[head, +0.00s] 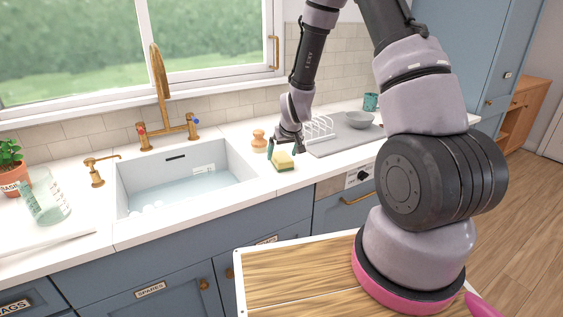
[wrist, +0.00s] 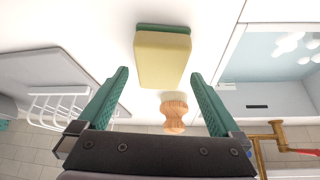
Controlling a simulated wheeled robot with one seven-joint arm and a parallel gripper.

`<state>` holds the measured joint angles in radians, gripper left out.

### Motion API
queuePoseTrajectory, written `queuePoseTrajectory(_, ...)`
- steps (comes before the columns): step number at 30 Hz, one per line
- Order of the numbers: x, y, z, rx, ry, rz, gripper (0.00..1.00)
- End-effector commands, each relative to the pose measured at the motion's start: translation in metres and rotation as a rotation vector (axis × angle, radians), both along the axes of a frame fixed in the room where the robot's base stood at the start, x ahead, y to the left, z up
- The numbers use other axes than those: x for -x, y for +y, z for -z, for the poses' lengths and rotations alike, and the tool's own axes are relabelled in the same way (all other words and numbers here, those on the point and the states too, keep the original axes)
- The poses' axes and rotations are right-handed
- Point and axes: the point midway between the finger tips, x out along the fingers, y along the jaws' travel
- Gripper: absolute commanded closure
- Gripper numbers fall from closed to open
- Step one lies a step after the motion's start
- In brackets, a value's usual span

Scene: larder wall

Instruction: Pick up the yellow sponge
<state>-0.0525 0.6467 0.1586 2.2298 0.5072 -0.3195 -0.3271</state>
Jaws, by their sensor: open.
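The yellow sponge (head: 282,162) has a green scouring layer and lies on the white counter just right of the sink. In the wrist view the sponge (wrist: 162,58) is ahead of and between the two green-padded fingers, apart from both. My gripper (wrist: 160,98) is open and empty, with the fingers spread wider than the sponge. In the head view my gripper (head: 283,147) is low over the counter, close to the sponge; its fingertips are partly hidden.
A wooden-topped brush (wrist: 174,112) stands close behind the sponge; it also shows in the head view (head: 259,141). The sink (head: 135,204) is to the left. A grey drying mat (head: 345,143) with a white rack (head: 320,127) and grey bowl (head: 357,119) lies to the right.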

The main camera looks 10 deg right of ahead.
Motion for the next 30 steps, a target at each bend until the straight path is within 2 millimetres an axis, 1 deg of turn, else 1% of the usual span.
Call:
queuePoseTrajectory(1, -0.002, 0.000, 0.009, -0.001, 0.004, 0.003, 0.00)
queuePoseTrajectory(6, -0.012, 0.001, 0.023, -0.001, 0.001, 0.002, 0.00)
queuePoseTrajectory(14, -0.013, 0.001, 0.024, 0.000, 0.000, 0.001, 0.00)
queuePoseTrajectory(15, -0.013, 0.001, 0.024, 0.000, 0.000, 0.001, 0.15)
queuePoseTrajectory(17, -0.013, 0.001, 0.024, 0.000, 0.000, 0.001, 0.38)
queuePoseTrajectory(18, -0.013, 0.001, 0.024, 0.000, 0.000, 0.001, 0.54)
queuePoseTrajectory(20, -0.013, 0.001, 0.024, 0.000, 0.000, 0.001, 0.76)
queuePoseTrajectory(27, -0.013, 0.001, 0.024, 0.000, 0.000, 0.001, 0.76)
queuePoseTrajectory(30, -0.013, 0.001, 0.019, 0.000, -0.001, 0.000, 0.76)
